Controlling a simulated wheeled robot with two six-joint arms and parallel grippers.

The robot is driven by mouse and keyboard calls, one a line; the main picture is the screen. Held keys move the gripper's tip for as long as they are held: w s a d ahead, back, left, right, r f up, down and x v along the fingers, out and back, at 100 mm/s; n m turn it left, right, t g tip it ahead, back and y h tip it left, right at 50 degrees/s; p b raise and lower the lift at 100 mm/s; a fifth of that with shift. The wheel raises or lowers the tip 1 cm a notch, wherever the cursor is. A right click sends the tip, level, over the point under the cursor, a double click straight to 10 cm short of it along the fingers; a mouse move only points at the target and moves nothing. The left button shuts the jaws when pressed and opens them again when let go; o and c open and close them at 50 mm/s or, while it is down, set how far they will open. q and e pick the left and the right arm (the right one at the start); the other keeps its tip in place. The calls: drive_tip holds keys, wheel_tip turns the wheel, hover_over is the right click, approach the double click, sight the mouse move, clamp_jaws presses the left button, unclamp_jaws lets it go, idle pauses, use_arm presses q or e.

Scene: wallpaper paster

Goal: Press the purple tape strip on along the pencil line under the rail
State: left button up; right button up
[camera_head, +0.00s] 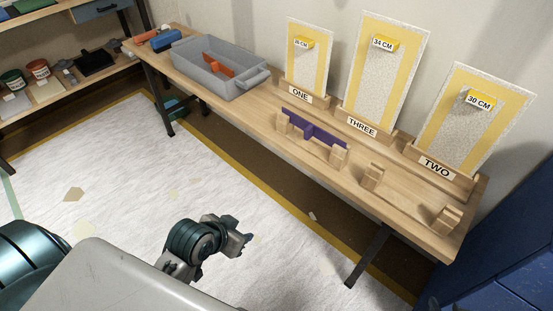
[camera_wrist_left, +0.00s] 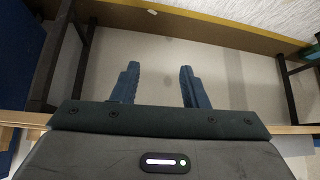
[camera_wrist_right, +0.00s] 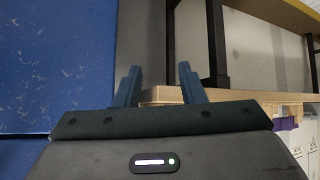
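The purple tape strip (camera_head: 314,130) lies across two wooden holders on the bench, with a short purple tab sticking out at its middle. Behind it stand three boards: ONE (camera_head: 304,72) tagged 26 CM, THREE (camera_head: 378,95) tagged 34 CM, and TWO (camera_head: 462,130) tagged 30 CM. Each has a grey speckled middle and yellow sides. I cannot make out a pencil line or clearly identify a rail. My left gripper (camera_head: 240,240) is in front of the bench, away from the strip; its wrist view (camera_wrist_left: 158,85) shows the fingers apart and empty. My right gripper (camera_wrist_right: 158,85) is also open and empty.
A grey bin (camera_head: 215,75) holds an orange strip (camera_head: 218,66). Blue and orange items (camera_head: 163,40) lie at the bench's left end. Two more wooden holders (camera_head: 372,177) sit empty. A blue cabinet (camera_wrist_right: 60,65) is near my right gripper. Shelves (camera_head: 55,85) stand at left.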

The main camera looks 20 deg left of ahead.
use_arm(q)
drive_tip(key=w+d+r+m+t+h, duration=0.1)
drive_tip(key=w+d+r+t+h, duration=0.25)
drive_tip(key=w+r, duration=0.45)
use_arm(e)
drive_tip(key=w+a+r+t+y, duration=0.1)
drive_tip(key=w+r+t, duration=0.5)
drive_tip(key=r, duration=0.4)
use_arm(q)
drive_tip(key=t, duration=0.5)
approach(305, 135)
drive_tip(key=shift+m+h, duration=0.3)
drive_tip(key=shift+h, duration=0.05)
drive_tip(key=b+x, duration=0.1)
drive_tip(key=x, duration=0.7)
drive_tip(key=shift+a+f, duration=0.1)
drive_tip(key=shift+a, duration=0.05)
drive_tip(key=shift+w+f+g, duration=0.1)
drive_tip(key=shift+w+g, duration=0.15)
drive_tip(key=shift+w, duration=0.35)
use_arm(e)
drive_tip(key=s+r+t+y, duration=0.1)
drive_tip(key=s+r+t, duration=0.1)
drive_tip(key=r+t, duration=0.4)
drive_tip(key=s+r+n+t+y, duration=0.1)
drive_tip(key=s+r+t, duration=0.1)
drive_tip(key=r+t, duration=0.4)
drive_tip(key=shift+s+a+r, duration=0.25)
drive_tip(key=shift+s+r, duration=0.15)
drive_tip(key=shift+r, duration=1.95)
